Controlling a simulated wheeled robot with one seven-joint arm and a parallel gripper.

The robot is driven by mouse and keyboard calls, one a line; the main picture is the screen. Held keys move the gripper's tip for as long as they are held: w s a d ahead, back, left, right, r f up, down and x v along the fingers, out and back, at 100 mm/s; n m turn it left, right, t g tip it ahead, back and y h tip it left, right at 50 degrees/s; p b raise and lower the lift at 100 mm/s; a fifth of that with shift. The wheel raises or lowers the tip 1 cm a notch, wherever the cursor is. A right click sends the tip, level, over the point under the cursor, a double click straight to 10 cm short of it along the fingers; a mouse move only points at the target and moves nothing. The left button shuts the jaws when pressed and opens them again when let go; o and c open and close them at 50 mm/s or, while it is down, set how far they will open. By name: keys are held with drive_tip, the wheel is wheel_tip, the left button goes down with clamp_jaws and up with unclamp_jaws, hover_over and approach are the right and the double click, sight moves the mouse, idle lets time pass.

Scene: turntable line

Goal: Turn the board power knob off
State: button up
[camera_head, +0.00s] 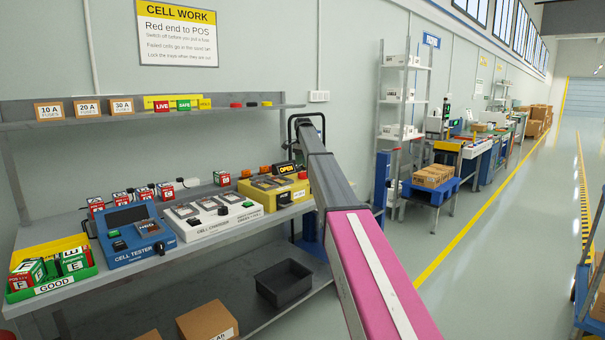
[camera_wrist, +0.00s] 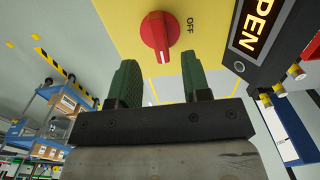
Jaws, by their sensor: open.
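The red power knob (camera_wrist: 160,34) sits on a yellow panel (camera_wrist: 214,60) in the wrist view. Its white pointer line points down in that picture, and the word OFF is printed to the right of the knob. My gripper (camera_wrist: 158,82) is open, with its two green fingers apart and nothing between them. The knob lies just beyond the fingertips, between their lines, and looks untouched. In the head view the yellow board unit (camera_head: 268,192) stands at the right end of the bench. My gripper is hidden there behind my arm.
A lit OPEN sign (camera_wrist: 262,22) stands close to the right of the knob. The white cell charger (camera_head: 210,218), blue cell tester (camera_head: 135,237) and green GOOD bin (camera_head: 52,285) line the bench. A shelf (camera_head: 150,115) hangs above them. A black bin (camera_head: 284,284) sits below.

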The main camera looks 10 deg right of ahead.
sight(303, 175)
wheel_tip(303, 175, down, 5)
drive_tip(key=shift+f, duration=0.1)
clamp_jaws()
